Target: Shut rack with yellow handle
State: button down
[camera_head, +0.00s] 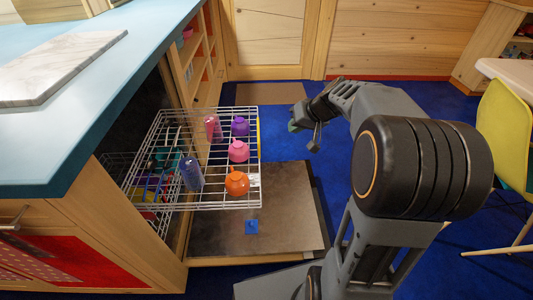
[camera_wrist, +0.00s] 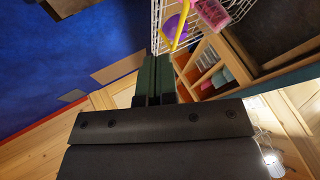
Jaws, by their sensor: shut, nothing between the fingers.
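The wire rack (camera_head: 225,205) is pulled out of the dishwasher under the counter, above its open door (camera_head: 300,215). Its yellow handle (camera_head: 259,130) is a thin strip on the rack's right edge, toward the far end. In the wrist view the yellow handle (camera_wrist: 181,25) shows near the top, beside the white rack wires (camera_wrist: 157,22). My gripper (camera_head: 296,125) is to the right of the handle, apart from it. In the wrist view my gripper (camera_wrist: 157,62) has its fingers together, with nothing between them.
A lower rack (camera_head: 120,165) sits inside. Blue floor is free beyond the door. A yellow chair (camera_head: 505,130) stands at right.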

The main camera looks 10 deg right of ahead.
jog(key=w+a+r+b+x, duration=0.1)
jog(key=b+x, duration=0.4)
jog(key=x, duration=0.8)
jog(key=shift+a, duration=0.4)
jog(key=shift+r, duration=0.15)
jog(key=w+a+p, duration=0.2)
jog(key=a+p, duration=0.6)
jog(key=a, duration=0.6)
jog(key=w+a+p, duration=0.3)
jog(key=a+p, duration=0.4)
jog(key=a, duration=0.7)
jog(key=w+a+p, duration=0.3)
jog(key=a+p, duration=0.5)
jog(key=a, duration=0.6)
jog(key=shift+w+a+p, duration=0.2)
jog(key=shift+a+p, duration=0.15)
jog(key=shift+a, duration=0.05)
